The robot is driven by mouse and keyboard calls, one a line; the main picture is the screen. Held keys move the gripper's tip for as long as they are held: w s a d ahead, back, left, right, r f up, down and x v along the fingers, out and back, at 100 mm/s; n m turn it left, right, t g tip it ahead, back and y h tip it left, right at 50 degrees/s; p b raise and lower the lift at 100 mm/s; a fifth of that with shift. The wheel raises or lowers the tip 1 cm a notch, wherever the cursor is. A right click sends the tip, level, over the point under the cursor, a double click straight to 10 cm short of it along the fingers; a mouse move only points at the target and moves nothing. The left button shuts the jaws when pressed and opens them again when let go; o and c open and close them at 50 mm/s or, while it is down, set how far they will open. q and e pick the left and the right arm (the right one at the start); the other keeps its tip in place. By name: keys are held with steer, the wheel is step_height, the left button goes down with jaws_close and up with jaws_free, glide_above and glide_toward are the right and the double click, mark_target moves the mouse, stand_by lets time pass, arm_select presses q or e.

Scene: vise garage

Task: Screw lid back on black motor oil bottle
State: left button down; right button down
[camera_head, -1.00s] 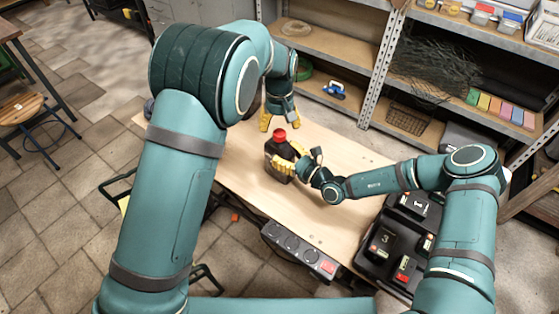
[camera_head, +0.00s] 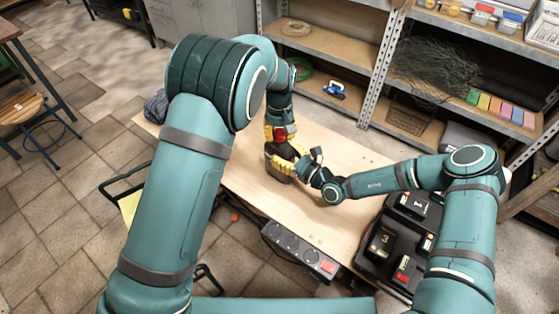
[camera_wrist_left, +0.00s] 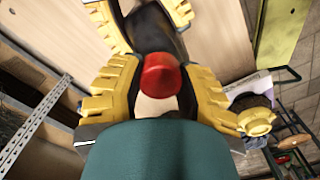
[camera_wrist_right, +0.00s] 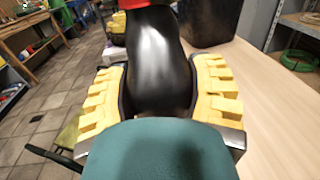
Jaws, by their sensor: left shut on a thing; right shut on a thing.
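The black motor oil bottle (camera_head: 277,152) stands on the wooden workbench (camera_head: 240,180), and its body fills the middle of the right wrist view (camera_wrist_right: 155,60). My right gripper (camera_head: 284,166) is shut around the bottle's body. The red lid (camera_wrist_left: 162,76) is at the bottle's top, between the yellow fingers of my left gripper (camera_wrist_left: 160,90) in the left wrist view. In the head view my left gripper (camera_head: 279,132) is shut on the lid from above. The contact between lid and bottle neck is hidden, so I cannot tell how far it is threaded.
A black tray (camera_head: 368,268) with several battery-like blocks lies at the bench's right end. A power strip (camera_head: 299,250) runs along the front edge. Metal shelves (camera_head: 335,45) stand behind. The bench between bottle and tray is partly clear.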

steer(key=shift+f, duration=0.1)
arm_select(q)
steer(key=shift+m, duration=0.5)
steer(key=c, duration=0.6)
jaws_free()
step_height(320, 180, up, 12)
arm_select(e)
steer(key=shift+c, duration=0.6)
jaws_free()
